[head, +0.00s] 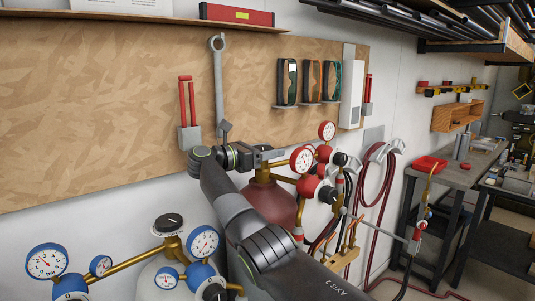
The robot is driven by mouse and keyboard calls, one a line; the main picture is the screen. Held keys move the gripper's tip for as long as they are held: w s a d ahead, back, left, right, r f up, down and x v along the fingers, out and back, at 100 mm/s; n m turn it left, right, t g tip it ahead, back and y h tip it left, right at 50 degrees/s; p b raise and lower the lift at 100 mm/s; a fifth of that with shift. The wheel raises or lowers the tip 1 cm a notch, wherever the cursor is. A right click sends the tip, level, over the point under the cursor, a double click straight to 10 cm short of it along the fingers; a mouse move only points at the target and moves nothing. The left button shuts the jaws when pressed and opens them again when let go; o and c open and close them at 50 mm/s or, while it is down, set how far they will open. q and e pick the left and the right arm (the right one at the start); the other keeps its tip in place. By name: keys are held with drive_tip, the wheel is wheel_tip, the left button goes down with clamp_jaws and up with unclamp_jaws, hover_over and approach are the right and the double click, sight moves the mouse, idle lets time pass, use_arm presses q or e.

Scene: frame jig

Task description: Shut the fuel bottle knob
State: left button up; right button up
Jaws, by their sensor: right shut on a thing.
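The fuel bottle (270,203) is the dark red cylinder in the middle of the head view, with a brass valve and red regulators on top. My right arm crosses in front of it and hides much of its lower body. My right gripper (266,156) is at the top of the bottle's valve, reaching in from the left. It is shut on the bottle's knob, which is mostly hidden by the fingers. My left gripper is not in view.
A pale bottle with blue-rimmed gauges (47,261) and a black knob (169,222) stands at lower left. Red gauges (301,159) sit close to the right of my gripper. Red hoses (376,180) hang on the wall, and a workbench (455,175) is at right.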

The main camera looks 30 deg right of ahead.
drive_tip(key=shift+f, duration=0.1)
drive_tip(key=o, duration=1)
